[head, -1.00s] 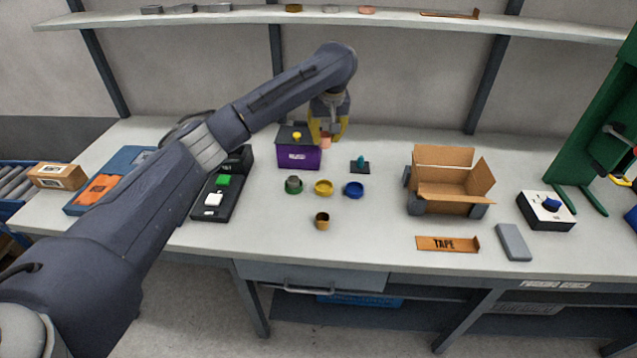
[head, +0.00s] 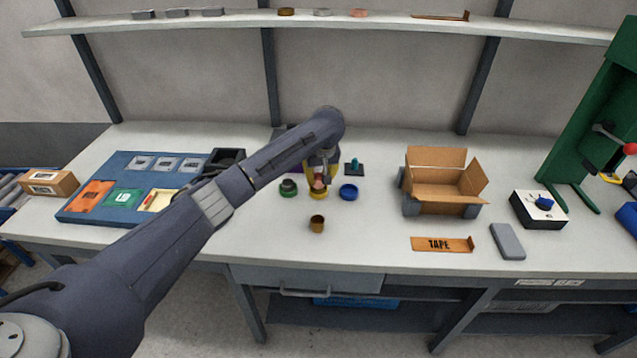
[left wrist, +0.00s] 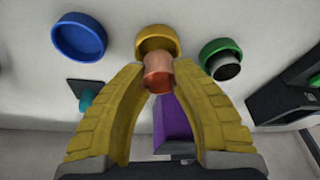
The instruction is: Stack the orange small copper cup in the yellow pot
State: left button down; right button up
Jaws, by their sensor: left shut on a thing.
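My left gripper (head: 320,178) is shut on the small orange copper cup (left wrist: 158,72), gripped between its yellow fingertips. The cup also shows in the head view (head: 318,184), close at the yellow pot. The yellow pot (left wrist: 150,33) stands on the table; in the head view only part of its rim (head: 318,195) shows below the cup. In the left wrist view the cup covers the pot's near edge; I cannot tell whether it touches the pot. My right gripper is not in view.
A green pot (head: 288,188) with a dark grey cup in it and a blue pot (head: 348,192) flank the yellow one. A brown cup (head: 317,224) stands in front. A purple box (left wrist: 173,121) is behind, mostly hidden by my arm in the head view. An open carton (head: 440,198) is at right.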

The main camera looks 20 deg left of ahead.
aim_at(319, 184)
pick_arm(q)
jog(key=shift+f, duration=1.2)
jog(key=shift+f, duration=0.35)
jog(key=c, duration=1.1)
grip_release()
jog(key=shift+r, duration=0.15)
jog(key=shift+r, duration=0.3)
jog(key=v, duration=1.2)
jog(key=shift+d+f, duration=0.1)
